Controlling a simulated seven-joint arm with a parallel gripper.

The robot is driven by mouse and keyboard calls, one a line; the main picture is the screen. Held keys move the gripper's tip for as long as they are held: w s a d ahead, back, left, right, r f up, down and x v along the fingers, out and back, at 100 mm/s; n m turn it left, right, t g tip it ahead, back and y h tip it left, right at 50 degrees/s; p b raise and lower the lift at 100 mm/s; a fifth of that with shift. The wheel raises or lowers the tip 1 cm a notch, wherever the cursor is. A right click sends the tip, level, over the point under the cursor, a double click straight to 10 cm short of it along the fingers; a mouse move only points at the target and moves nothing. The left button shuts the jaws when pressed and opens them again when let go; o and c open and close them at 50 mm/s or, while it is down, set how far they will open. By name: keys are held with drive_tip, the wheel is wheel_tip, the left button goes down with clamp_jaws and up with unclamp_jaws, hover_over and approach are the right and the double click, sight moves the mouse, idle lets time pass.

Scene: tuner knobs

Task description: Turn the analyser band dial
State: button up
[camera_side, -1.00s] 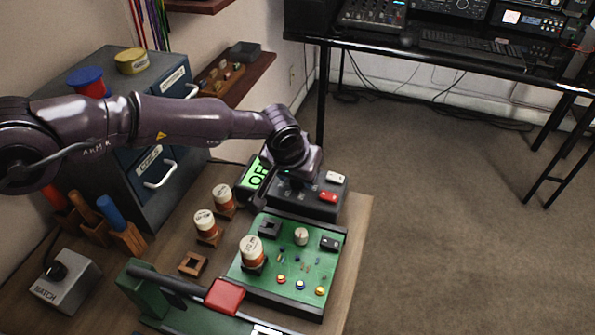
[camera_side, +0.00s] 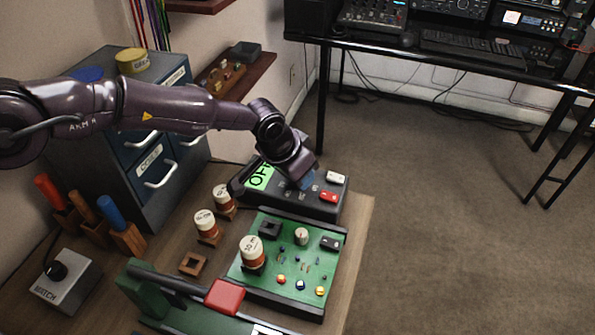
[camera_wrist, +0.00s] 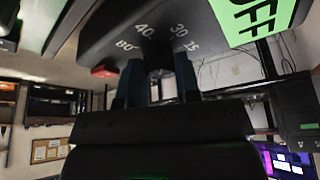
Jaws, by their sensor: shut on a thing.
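The analyser (camera_side: 325,207) is a dark box at the back of the bench. Its green display (camera_side: 260,177) reads OFF, and the display's edge also shows in the wrist view (camera_wrist: 255,18). My gripper (camera_side: 303,182) is over the analyser's top, right of the display. In the wrist view my gripper (camera_wrist: 155,80) has its two fingers on either side of the dark band dial (camera_wrist: 156,68), shut on it. Band numbers 80, 40, 30 and 15 show around the dial. The dial is mostly hidden, so its pointer cannot be read.
A white button (camera_side: 336,177) and a red button (camera_side: 328,196) sit right of my gripper. A green circuit board (camera_side: 270,282) lies in front, with labelled jars (camera_side: 206,222) to its left. A grey MATCH box (camera_side: 66,283) stands at the front left.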

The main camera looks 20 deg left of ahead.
drive_tip(key=m+g+h, duration=0.1)
drive_tip(key=m, duration=0.4)
idle(0.5)
drive_tip(key=o, duration=0.9)
drive_tip(key=v, duration=1.3)
drive_tip(key=shift+w+a+f, duration=0.1)
drive_tip(key=shift+w+a, duration=0.15)
drive_tip(key=shift+a, duration=0.05)
